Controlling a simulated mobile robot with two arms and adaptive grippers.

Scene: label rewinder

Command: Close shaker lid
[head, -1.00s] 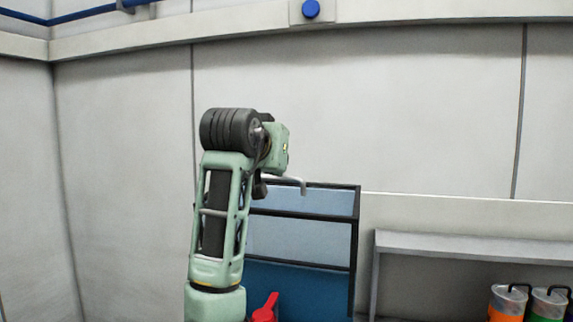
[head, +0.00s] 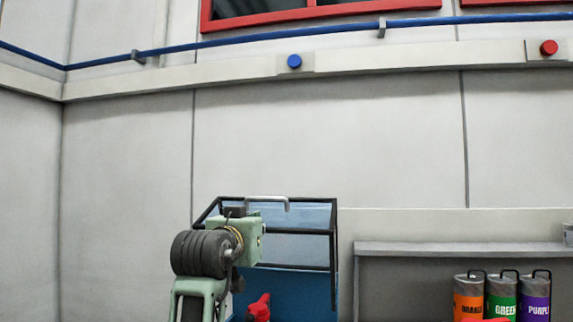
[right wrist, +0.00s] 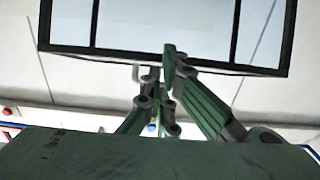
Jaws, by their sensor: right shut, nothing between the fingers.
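The shaker lid (head: 290,245) is a clear panel in a black frame above a blue body (head: 300,292). Its grey bent handle (head: 268,199) stands at the top edge. The lid looks raised, but its exact angle is hard to tell. In the right wrist view the lid frame (right wrist: 192,50) fills the top, and the handle shows just left of the fingertips. My right gripper (right wrist: 170,60) is shut and empty, close to the frame in that picture; I cannot tell whether they touch. In the head view a green arm of mine covers the lid's lower left. My left gripper is not seen.
A grey shelf (head: 440,248) to the right holds orange (head: 468,297), green (head: 502,297) and purple (head: 536,297) labelled canisters. A red part (head: 258,307) stands in front of the blue body.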

